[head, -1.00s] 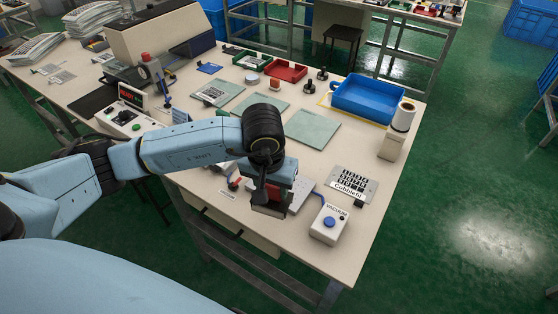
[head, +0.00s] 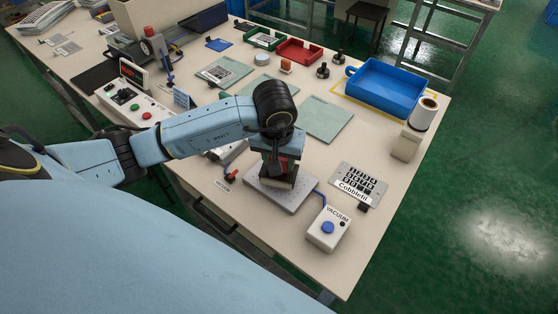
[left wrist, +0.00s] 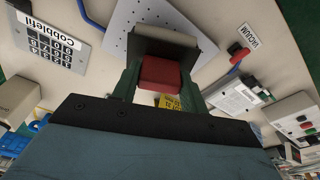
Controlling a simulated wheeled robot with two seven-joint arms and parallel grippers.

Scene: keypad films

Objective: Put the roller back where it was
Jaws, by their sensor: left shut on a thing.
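My left gripper (head: 281,168) is shut on the roller (head: 279,183) by its red part, with a broad dark-grey part beyond the fingertips. In the left wrist view, the roller (left wrist: 160,74) sits between the fingers of the left gripper (left wrist: 158,88). It is over the grey perforated vacuum plate (head: 297,200), which also shows in the left wrist view (left wrist: 124,20); I cannot tell whether they touch. A keypad film labelled Cobblefil (head: 357,181) lies right of the plate. My right gripper is not in view.
The white vacuum box (head: 328,229) with a blue button stands at the plate's front right. Green mats (head: 325,119), a blue tray (head: 385,92), a white roll on a stand (head: 422,112) and a red tray (head: 298,51) lie behind. Bare table lies right of the film.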

